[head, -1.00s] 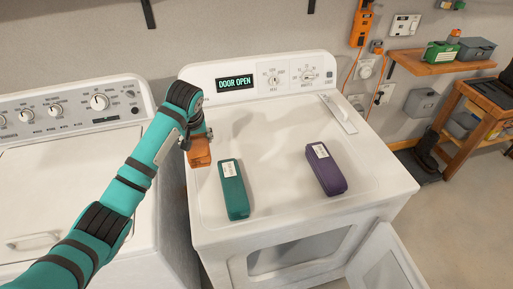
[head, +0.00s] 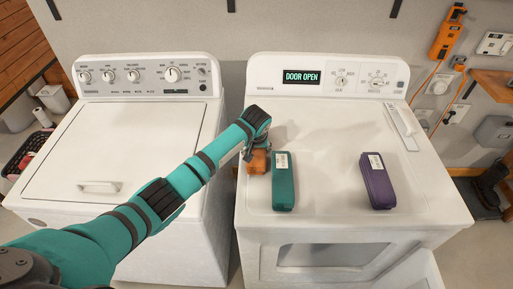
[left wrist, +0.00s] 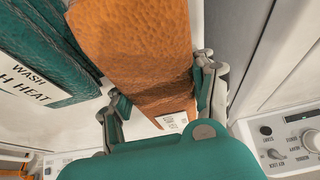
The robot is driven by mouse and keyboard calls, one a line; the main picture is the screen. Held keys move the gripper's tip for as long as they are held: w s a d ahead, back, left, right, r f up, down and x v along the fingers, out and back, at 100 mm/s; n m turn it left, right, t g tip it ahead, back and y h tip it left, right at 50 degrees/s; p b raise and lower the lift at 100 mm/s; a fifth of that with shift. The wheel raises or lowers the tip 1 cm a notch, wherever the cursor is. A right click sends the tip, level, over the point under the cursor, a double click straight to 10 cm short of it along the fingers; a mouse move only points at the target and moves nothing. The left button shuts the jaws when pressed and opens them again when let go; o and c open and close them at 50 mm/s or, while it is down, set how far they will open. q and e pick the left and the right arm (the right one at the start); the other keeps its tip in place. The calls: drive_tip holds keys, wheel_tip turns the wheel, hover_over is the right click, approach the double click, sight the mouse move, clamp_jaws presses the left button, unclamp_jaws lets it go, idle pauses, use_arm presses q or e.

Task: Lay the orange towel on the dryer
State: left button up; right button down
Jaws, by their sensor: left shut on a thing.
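The orange towel (head: 257,164) is a folded bundle over the left part of the dryer top, just left of a teal towel. My left gripper (head: 254,149) is shut on it from above. In the left wrist view the orange towel (left wrist: 137,45) lies between the two fingers of the left gripper (left wrist: 162,88), with a small white tag at its near end. The dryer (head: 330,200) is white, with a "DOOR OPEN" display and its front door open. Whether the towel touches the dryer top cannot be told. My right gripper is not in view.
A labelled teal towel (head: 284,188) lies close to the orange one; it also shows in the left wrist view (left wrist: 50,35). A labelled purple towel (head: 378,185) lies on the right. The dryer top between them is clear. A white washer (head: 140,150) stands left.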

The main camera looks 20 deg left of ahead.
use_arm(q)
drive_tip(key=o, duration=1)
drive_tip(key=shift+s+r, duration=0.1)
drive_tip(key=shift+r, duration=0.25)
drive_tip(key=b+v, duration=0.1)
drive_tip(key=v, duration=0.9)
drive_tip(key=shift+s+d+r, duration=0.1)
drive_tip(key=shift+s+r, duration=0.05)
drive_tip(key=shift+r, duration=0.05)
drive_tip(key=shift+s+r+b, duration=0.2)
drive_tip(key=shift+r+b, duration=0.1)
drive_tip(key=shift+r, duration=0.15)
